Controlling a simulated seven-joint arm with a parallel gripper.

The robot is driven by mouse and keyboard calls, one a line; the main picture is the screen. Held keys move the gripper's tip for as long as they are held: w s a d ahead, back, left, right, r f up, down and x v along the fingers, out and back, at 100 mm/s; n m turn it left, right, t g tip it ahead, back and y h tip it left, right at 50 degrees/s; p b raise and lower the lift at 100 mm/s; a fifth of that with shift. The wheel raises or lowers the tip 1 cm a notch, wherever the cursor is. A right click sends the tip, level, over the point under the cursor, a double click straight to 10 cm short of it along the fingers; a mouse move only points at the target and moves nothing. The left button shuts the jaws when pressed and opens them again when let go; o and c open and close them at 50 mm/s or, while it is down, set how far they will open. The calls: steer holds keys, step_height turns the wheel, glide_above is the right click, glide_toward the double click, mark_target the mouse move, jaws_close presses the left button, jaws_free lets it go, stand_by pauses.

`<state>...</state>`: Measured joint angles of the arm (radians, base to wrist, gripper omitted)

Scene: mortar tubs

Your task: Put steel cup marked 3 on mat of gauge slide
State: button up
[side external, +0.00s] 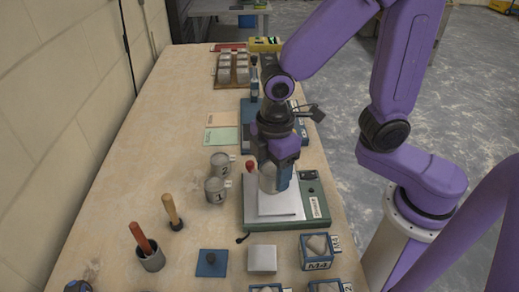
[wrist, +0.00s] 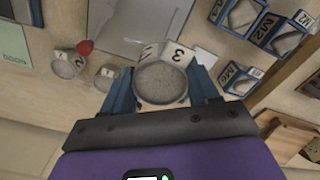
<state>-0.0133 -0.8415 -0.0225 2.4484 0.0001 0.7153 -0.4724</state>
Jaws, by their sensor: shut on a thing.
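The steel cup marked 3 (wrist: 163,82) is between the blue fingers of my gripper (wrist: 163,88), its number on the side near the top of the wrist view. In the side view the cup (side external: 267,183) is partly hidden by my gripper (side external: 272,178). My gripper is shut on it over the far part of the gauge slide. The gauge slide (side external: 316,200) is a green base with a pale square plate (side external: 275,207), which also shows in the wrist view (wrist: 130,22). I cannot tell whether the cup touches the plate.
Cups marked 1 (side external: 215,190) and 2 (side external: 220,164) stand left of the slide. A red-knobbed lever (side external: 249,165) is close beside my gripper. A blue mould marked M4 (side external: 317,251), a grey block (side external: 262,259) and a blue plate (side external: 212,263) lie in front.

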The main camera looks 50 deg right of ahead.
steer(key=w+d+r+m, duration=0.1)
steer(key=w+d+m, duration=0.4)
steer(key=d+m, duration=0.45)
steer(key=w+d+r+m, duration=0.1)
steer(key=w+d+m, duration=0.6)
steer(key=d, duration=0.4)
steer(key=shift+m, duration=0.45)
steer(key=w+f, duration=0.3)
steer(key=w, duration=0.1)
steer(key=w+f, duration=0.3)
steer(key=w, duration=0.1)
steer(key=w+d+f, duration=0.1)
steer(key=w+f, duration=0.2)
steer(key=shift+w+d, duration=0.1)
steer(key=shift+w, duration=0.3)
steer(key=shift+w+f, duration=0.2)
steer(key=shift+f, duration=1.65)
steer(key=shift+f, duration=0.15)
steer(key=o, duration=1.3)
steer(key=shift+c, duration=0.2)
